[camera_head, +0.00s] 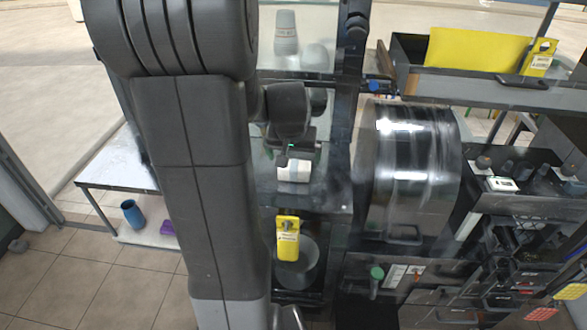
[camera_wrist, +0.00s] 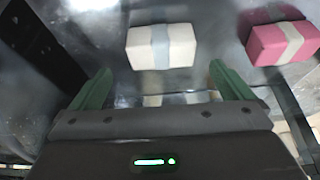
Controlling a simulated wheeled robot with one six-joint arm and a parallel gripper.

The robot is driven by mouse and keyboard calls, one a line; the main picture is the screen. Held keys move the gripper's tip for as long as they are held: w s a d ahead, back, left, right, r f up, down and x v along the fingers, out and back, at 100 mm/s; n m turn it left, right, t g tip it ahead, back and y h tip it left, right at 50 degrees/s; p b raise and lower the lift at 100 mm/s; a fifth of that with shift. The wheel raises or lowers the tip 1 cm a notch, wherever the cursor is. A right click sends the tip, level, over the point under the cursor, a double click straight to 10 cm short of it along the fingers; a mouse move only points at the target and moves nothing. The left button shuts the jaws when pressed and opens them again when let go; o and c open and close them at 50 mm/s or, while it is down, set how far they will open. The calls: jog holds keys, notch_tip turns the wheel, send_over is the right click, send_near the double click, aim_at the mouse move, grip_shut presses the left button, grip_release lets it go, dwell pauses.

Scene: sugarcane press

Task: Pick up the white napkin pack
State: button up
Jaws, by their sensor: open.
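The white napkin pack (camera_wrist: 143,48) lies on a shiny metal surface, with a pale grey-blue band around its middle. In the head view the white pack (camera_head: 293,171) shows just below my gripper (camera_head: 294,150), partly covered by it. In the wrist view my gripper (camera_wrist: 160,78) is open, its two green fingers apart. The pack sits ahead of the fingertips, roughly centred between them, and nothing is held. Whether a fingertip touches it I cannot tell.
A pink pack (camera_wrist: 265,44) with a light band lies to the right of the white one, with a gap between. A shiny metal drum (camera_head: 410,165) stands right of the surface. Yellow tag (camera_head: 288,238) hangs below it. Above stands a stack of cups (camera_head: 286,33).

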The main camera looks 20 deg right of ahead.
aim_at(294, 165)
jog(key=shift+p+x, duration=0.7)
jog(key=shift+x, duration=2.9)
jog(key=shift+w, duration=0.15)
jog(key=shift+r, duration=0.1)
jog(key=c, duration=0.9)
